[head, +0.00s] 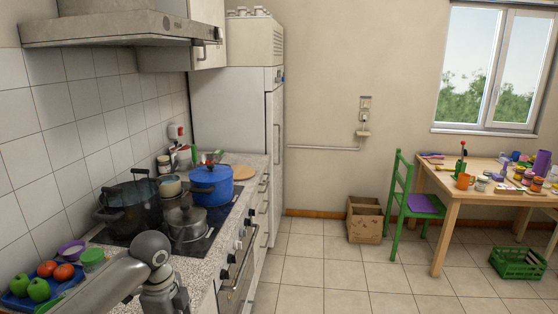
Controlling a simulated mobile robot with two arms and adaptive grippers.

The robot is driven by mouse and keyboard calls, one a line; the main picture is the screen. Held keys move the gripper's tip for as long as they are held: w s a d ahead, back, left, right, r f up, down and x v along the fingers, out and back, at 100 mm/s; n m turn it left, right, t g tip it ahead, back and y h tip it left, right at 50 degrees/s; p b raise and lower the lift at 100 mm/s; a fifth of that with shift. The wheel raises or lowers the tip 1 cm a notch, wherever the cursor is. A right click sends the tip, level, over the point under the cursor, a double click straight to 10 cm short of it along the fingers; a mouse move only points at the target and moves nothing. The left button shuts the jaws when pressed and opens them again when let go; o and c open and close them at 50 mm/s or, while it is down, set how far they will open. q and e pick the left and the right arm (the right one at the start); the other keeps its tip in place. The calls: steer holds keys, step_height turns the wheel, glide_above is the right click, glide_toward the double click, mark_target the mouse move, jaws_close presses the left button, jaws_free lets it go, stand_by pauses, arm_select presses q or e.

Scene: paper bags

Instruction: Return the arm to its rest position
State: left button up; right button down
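One of my grey arms comes in at the bottom left of the head view. It rises to a rounded joint in front of the counter (205,263) and bends down out of the picture. It hides part of the counter's front edge. No gripper shows, and my other arm is out of view. A brown open-topped paper bag or box (365,228) stands on the floor against the far wall.
The stove holds a dark pot (130,212), a steel pot (186,220) and a blue pot (211,187). A blue tray (17,302) with fruit lies near my arm. A green chair (394,215), table (437,198) and green crate (518,264) stand right. Middle floor is clear.

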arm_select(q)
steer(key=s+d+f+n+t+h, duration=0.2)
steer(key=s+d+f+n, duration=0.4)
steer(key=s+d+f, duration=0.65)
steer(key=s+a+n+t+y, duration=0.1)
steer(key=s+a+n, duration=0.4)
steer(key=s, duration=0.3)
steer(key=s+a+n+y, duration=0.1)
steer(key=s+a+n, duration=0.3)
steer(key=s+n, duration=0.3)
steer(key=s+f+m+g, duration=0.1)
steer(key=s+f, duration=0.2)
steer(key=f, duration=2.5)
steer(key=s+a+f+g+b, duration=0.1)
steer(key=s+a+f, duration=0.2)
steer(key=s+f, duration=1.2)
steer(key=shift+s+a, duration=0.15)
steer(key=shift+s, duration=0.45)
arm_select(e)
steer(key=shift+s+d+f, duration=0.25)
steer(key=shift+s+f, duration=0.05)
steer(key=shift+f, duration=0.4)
